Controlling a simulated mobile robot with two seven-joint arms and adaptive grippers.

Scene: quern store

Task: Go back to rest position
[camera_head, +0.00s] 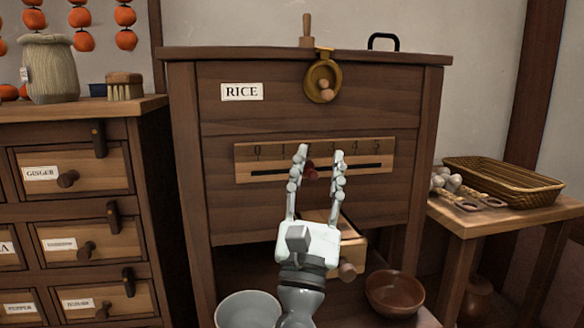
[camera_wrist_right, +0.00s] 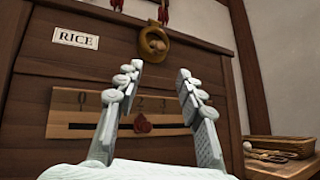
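My right gripper (camera_head: 320,165) is open in front of the wooden rice chest (camera_head: 230,195). Its two fingers stand apart and pointing up, with nothing held between them. Behind them is the numbered slider scale (camera_head: 372,150) with a dark slot and a red knob (camera_head: 311,172). In the right wrist view the red knob (camera_wrist_right: 142,124) shows between the fingers (camera_wrist_right: 155,85), close to the mark 2. I cannot tell from these views whether a fingertip touches the chest. My left gripper is not in view.
A grey bowl (camera_head: 247,309) and a brown bowl (camera_head: 394,292) stand below the chest. A drawer cabinet (camera_head: 75,215) is at the left. A side table (camera_head: 500,214) with a wicker basket (camera_head: 515,190) is at the right. A brass disc (camera_head: 321,92) hangs on the chest front.

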